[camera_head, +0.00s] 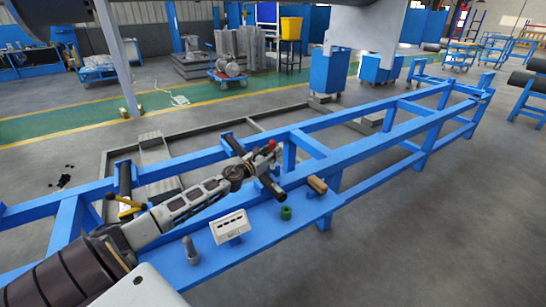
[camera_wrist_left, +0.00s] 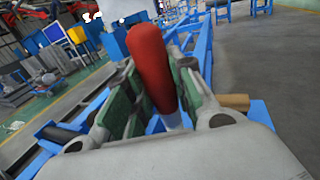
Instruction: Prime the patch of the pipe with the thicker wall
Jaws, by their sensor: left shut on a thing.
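My left gripper (camera_head: 266,160) is over the blue frame, shut on a red-ended tool (camera_head: 272,145). In the left wrist view the red rounded end (camera_wrist_left: 150,60) stands up between the green pads of the gripper (camera_wrist_left: 155,105), with a pale part below. A dark pipe (camera_head: 270,188) lies across the frame under the gripper, which hides its middle. Another dark pipe (camera_head: 125,180) lies across the frame further left, partly behind a yellow-handled item (camera_head: 125,207). I cannot tell wall thickness or see a patch. My right gripper is not in view.
On the blue shelf (camera_head: 260,238) stand a white box with a panel (camera_head: 230,226), a grey cylinder (camera_head: 190,250), a green ring (camera_head: 286,213) and a tan block (camera_head: 317,185). The frame's long rails (camera_head: 400,135) run to the back right.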

